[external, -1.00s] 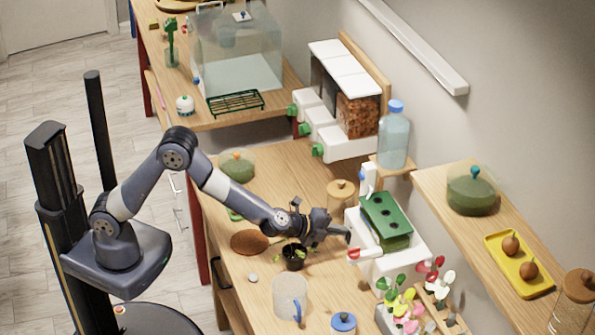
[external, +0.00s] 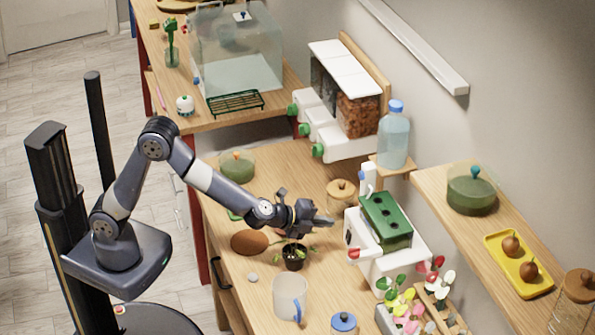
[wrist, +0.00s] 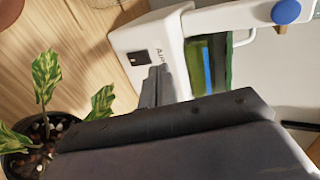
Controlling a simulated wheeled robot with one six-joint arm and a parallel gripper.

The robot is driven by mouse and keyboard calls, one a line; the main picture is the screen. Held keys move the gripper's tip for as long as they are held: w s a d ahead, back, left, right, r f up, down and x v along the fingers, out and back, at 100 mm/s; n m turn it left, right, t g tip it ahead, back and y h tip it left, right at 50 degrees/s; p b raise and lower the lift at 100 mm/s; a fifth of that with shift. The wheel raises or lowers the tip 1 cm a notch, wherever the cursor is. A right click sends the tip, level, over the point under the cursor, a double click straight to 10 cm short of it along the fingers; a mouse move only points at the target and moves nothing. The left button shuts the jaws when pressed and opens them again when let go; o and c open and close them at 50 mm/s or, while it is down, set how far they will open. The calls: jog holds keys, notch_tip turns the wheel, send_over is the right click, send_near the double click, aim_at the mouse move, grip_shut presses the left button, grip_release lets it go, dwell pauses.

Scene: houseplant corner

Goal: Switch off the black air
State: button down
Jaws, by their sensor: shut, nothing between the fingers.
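The white hydroponic unit (external: 405,270) with a green planter top (external: 386,222) stands on the bench against the wall. In the wrist view its white housing (wrist: 150,35) carries a small black switch (wrist: 138,58) beside lettering that seems to read "AIR". I cannot tell which way the switch is set. My gripper (external: 331,221) is shut and empty, just left of the unit and apart from it in the external view. In the wrist view its fingers (wrist: 157,88) point at the housing, just below the switch and lettering, and partly hide the housing.
A small potted plant (external: 293,257) stands under my gripper; its variegated leaves (wrist: 46,75) rise close by. A clear jug (external: 287,296) with a blue handle is in front. A red lever tip (external: 353,254) juts from the unit.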

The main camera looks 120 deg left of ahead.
jog(key=shift+r+v, duration=0.25)
jog(key=shift+v, duration=0.85)
jog(key=shift+r+v, duration=0.2)
jog(key=shift+v, duration=0.95)
jog(key=shift+w+a+f, duration=0.1)
jog(key=shift+w+a, duration=0.15)
jog(key=shift+w, duration=0.05)
jog(key=f, duration=0.2)
jog(key=w+a+f, duration=0.1)
jog(key=f, duration=0.1)
jog(key=w+a+f, duration=0.1)
jog(key=f, duration=0.1)
jog(key=shift+b+v, duration=0.7)
jog(key=shift+v, duration=1.8)
